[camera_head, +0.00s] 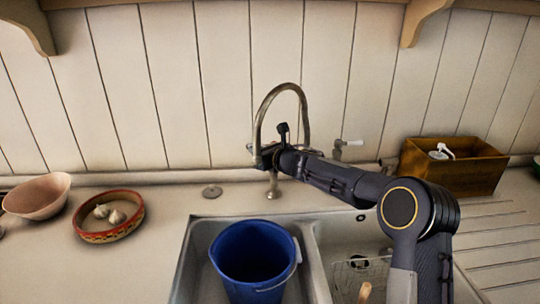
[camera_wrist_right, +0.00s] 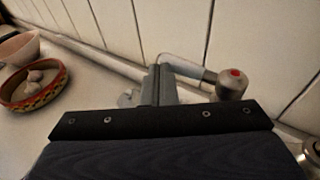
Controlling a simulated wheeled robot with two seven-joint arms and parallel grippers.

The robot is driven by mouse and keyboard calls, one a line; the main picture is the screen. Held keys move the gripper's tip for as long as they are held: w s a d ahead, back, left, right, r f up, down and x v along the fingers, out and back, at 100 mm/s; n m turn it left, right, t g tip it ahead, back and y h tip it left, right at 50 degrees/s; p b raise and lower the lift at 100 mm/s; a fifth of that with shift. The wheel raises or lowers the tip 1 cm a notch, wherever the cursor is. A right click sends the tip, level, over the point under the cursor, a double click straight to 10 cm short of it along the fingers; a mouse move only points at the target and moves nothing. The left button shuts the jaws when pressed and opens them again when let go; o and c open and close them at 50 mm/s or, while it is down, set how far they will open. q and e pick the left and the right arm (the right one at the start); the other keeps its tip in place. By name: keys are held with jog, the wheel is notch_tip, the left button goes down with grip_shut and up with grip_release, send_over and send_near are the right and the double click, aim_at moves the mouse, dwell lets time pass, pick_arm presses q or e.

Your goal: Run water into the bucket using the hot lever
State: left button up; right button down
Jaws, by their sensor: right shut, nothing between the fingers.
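The blue bucket (camera_head: 254,262) stands upright in the left sink basin, below the curved tap spout (camera_head: 281,88). No water stream shows in the head view. My right arm reaches across in front of the tap, and my right gripper (camera_head: 262,156) is on its left side, partly hidden by my own arm. In the right wrist view the shut, empty fingers (camera_wrist_right: 158,84) are next to the hot lever (camera_wrist_right: 190,66), whose hub carries a red dot. I cannot tell if they touch it. My left gripper is not in view.
A second tap lever (camera_head: 350,143) is right of the spout. A wooden box (camera_head: 455,165) stands at the back right. A wire rack (camera_head: 355,275) is in the right basin. A patterned dish with garlic (camera_head: 108,216) and a pink bowl (camera_head: 37,196) sit on the left counter.

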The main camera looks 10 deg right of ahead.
jog(key=s+d+r+m+h+b, duration=0.1)
jog(key=s+d+r+m+h, duration=0.15)
jog(key=s+d+m, duration=0.4)
jog(key=s+d+r+m+h+b, duration=0.2)
jog(key=s+d+m+h, duration=0.1)
jog(key=s+d+m, duration=0.4)
jog(key=s+d+f+m+g+h, duration=0.1)
jog(key=s+d+f+m+h, duration=0.15)
jog(key=s+m, duration=0.85)
jog(key=s+a+f+m+g+y, duration=0.1)
jog(key=s+f+m, duration=0.3)
jog(key=s, duration=0.5)
jog(key=s+a+f+m+g+y, duration=0.2)
jog(key=s+a+f+m+g, duration=0.2)
jog(key=s+m, duration=0.4)
jog(key=s+a+f+m+g+y, duration=0.1)
jog(key=s+f+m, duration=0.4)
jog(key=s, duration=0.6)
jog(key=shift+a+f+m+g, duration=0.4)
jog(key=shift+a+m+g, duration=0.3)
jog(key=shift+a+m, duration=0.4)
jog(key=shift+a+n, duration=0.1)
jog(key=shift+n, duration=0.15)
